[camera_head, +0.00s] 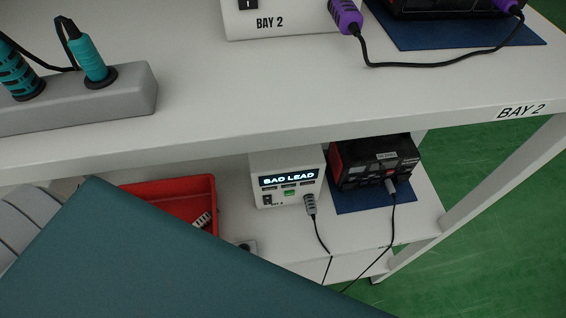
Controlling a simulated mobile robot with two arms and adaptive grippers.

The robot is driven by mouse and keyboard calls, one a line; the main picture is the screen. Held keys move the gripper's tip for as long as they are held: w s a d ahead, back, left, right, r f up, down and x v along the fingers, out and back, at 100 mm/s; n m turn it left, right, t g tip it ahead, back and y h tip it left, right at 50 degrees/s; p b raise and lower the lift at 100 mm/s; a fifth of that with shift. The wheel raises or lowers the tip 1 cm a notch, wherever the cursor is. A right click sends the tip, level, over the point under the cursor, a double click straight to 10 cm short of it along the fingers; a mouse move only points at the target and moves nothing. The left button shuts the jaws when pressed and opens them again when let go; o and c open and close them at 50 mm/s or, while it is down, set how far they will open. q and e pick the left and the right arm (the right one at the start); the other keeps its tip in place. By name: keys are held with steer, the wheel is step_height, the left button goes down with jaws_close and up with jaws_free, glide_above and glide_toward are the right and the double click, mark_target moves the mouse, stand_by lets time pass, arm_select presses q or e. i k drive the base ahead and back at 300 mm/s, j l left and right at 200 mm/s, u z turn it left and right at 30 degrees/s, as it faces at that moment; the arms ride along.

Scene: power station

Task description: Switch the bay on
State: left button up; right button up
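On the upper shelf, a white box marked BAY 2 (300,22) is cut off by the top edge. It has a black rocker switch (248,4), only partly visible, and a purple plug (345,15) at its right side. On the lower shelf, a white unit (285,165) has a lit display reading BAD LEAD (289,178), a small black switch (267,199) and a green button or light. A grey plug (310,204) with a black cable is at its lower right. Neither of my grippers is in view.
A grey power strip (130,90) holds teal plugs (90,62) at the left. A red-black device (375,162) sits on a blue mat (370,200). A red bin (190,190) stands left of the white unit. A large teal shape hides the lower left. Green floor is at right.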

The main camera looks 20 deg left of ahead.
mark_target(267, 199)
steer(key=u, duration=0.9)
